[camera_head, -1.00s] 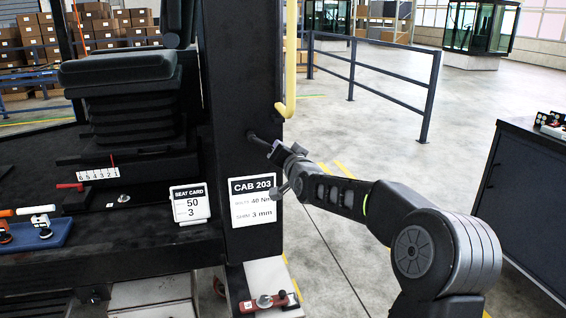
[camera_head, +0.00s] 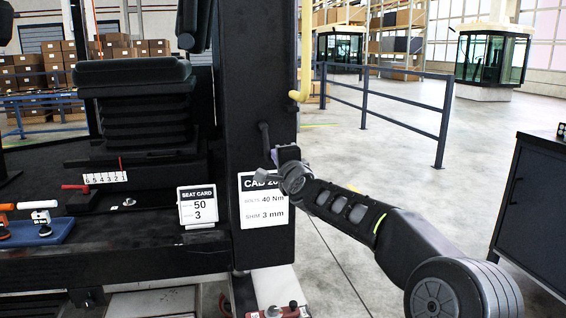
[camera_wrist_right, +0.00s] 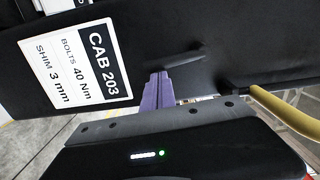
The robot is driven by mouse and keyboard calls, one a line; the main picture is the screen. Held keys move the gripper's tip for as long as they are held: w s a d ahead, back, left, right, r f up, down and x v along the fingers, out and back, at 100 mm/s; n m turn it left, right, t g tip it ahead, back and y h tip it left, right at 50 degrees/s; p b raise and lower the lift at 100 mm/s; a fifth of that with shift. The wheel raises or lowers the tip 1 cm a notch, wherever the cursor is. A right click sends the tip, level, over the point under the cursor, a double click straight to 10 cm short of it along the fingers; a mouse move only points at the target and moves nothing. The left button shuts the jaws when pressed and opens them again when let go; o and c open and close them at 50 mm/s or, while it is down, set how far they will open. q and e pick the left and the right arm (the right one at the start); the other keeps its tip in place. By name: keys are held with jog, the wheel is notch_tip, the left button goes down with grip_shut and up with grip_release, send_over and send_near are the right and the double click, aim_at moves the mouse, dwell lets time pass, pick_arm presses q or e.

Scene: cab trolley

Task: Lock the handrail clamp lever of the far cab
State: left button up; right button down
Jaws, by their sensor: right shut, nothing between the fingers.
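The dark clamp lever (camera_head: 265,140) is a short rod on the black pillar of the cab marked CAB 203, just below the yellow handrail's (camera_head: 305,60) lower end. It stands nearly upright in the head view. In the right wrist view the lever (camera_wrist_right: 184,60) is a dark rod in front of the pillar, close to my purple fingertips. My right gripper (camera_head: 277,157) is shut and empty, at the lever's lower end; I cannot tell whether it touches. The right gripper (camera_wrist_right: 161,82) and handrail (camera_wrist_right: 285,122) also show in the wrist view. My left gripper is out of view.
The CAB 203 sign (camera_head: 264,202) is on the pillar below my gripper, with a seat card (camera_head: 198,207) to its left. A black seat (camera_head: 135,75) fills the cab. A dark cabinet (camera_head: 530,205) stands right. Open floor and a blue railing (camera_head: 410,125) lie behind.

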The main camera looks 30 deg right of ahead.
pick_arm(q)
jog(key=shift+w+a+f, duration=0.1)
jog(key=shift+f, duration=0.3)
pick_arm(e)
jog(key=shift+w+a+f+m, duration=0.15)
jog(key=shift+a+m, duration=0.2)
jog(key=shift+m, duration=0.25)
pick_arm(q)
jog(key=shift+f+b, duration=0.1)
jog(key=shift+b, duration=0.25)
pick_arm(e)
jog(key=shift+a, duration=0.1)
